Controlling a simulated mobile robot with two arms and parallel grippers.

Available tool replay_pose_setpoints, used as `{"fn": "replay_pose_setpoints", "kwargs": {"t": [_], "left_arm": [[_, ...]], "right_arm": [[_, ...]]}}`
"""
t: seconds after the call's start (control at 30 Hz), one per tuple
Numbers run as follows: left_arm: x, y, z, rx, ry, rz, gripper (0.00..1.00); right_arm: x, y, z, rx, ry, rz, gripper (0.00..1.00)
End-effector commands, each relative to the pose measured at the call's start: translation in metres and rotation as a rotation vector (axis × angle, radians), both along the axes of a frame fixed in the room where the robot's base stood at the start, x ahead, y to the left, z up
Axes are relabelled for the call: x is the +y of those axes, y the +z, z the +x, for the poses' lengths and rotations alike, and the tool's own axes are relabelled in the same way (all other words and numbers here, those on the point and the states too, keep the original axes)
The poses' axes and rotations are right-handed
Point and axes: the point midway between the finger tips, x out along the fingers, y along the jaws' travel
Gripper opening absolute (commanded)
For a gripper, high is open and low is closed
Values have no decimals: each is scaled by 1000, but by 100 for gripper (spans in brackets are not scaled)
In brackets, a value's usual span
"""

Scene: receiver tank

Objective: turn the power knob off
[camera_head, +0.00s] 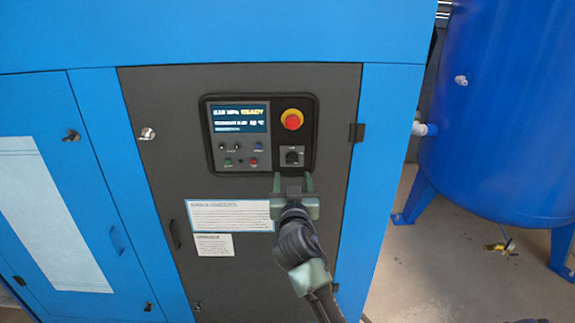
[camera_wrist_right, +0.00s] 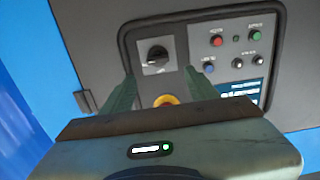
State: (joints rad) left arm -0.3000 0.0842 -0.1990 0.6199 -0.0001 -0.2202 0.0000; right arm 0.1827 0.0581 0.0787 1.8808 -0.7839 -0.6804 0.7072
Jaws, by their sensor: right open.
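The power knob (camera_head: 292,157) is a black rotary knob on a grey square plate, at the lower right of the control panel (camera_head: 208,150). In the right wrist view the knob (camera_wrist_right: 157,54) shows just beyond the fingertips, roughly centred between them. My right gripper (camera_head: 293,180) is open and empty, with its fingertips just below the knob in the head view. Its two green fingers also show in the right wrist view (camera_wrist_right: 159,78). I see no contact with the knob, but the exact gap is hard to tell. My left gripper is out of view.
A red emergency stop button (camera_head: 292,120) with a yellow ring sits above the knob. A lit display (camera_head: 240,116) and several small buttons are left of it. White labels (camera_head: 230,215) are below. A blue tank (camera_head: 505,110) stands at the right.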

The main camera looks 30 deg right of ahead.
Motion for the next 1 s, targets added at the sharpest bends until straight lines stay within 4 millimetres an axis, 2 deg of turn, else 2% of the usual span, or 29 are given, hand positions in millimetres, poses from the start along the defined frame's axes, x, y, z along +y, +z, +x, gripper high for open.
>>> {"fn": "replay_pose_setpoints", "kwargs": {"t": [0.23,0.5,0.9,1.0], "left_arm": [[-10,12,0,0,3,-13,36],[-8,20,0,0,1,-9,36],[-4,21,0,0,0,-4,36],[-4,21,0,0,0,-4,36]], "right_arm": [[-18,6,27,-3,-4,-2,59],[-36,3,58,-2,-2,0,59],[-40,1,65,-2,-1,0,59],[-40,1,65,-2,-1,0,31]]}}
